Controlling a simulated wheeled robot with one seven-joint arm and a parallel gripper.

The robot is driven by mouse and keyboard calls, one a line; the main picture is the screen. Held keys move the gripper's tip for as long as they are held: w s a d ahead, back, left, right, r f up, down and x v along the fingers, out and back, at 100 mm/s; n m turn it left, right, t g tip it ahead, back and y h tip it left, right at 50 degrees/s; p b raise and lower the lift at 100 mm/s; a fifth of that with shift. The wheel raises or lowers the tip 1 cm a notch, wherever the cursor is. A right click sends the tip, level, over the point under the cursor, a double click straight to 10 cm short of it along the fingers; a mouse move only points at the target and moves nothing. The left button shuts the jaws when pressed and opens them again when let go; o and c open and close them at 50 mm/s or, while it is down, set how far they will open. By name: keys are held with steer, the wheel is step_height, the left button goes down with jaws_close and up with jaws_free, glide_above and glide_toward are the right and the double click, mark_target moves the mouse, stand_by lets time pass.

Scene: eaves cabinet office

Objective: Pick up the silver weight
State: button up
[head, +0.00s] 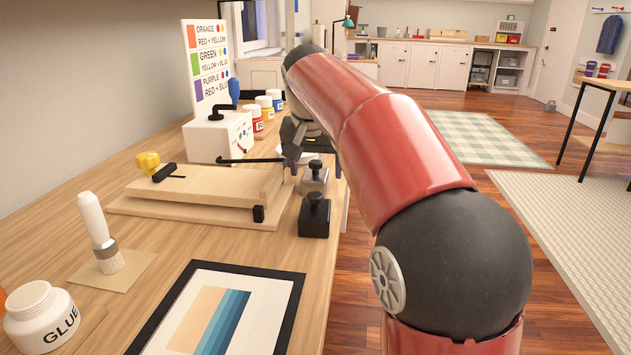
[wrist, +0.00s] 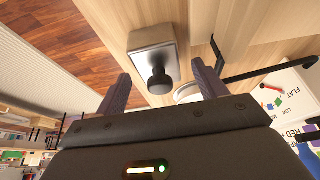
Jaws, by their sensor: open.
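The silver weight (head: 313,181) is a small metal block with a black knob, standing near the right edge of the workbench. In the wrist view the silver weight (wrist: 152,37) lies just beyond my fingers, its black knob pointing toward the gap between them. My gripper (head: 302,152) is open and empty, just behind and above the weight in the head view. In the wrist view my gripper (wrist: 161,76) has its fingers spread to either side of the knob, with no visible contact. My arm hides part of the bench behind.
A similar black weight (head: 314,216) stands just in front of the silver one. A wooden board press (head: 205,190) is to the left, with a white box (head: 217,139) and paint jars (head: 265,108) behind. A framed picture (head: 290,290) lies nearer. The floor right of the bench is open.

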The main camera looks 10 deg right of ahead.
steer(key=shift+r, duration=0.1)
steer(key=c, duration=1.5)
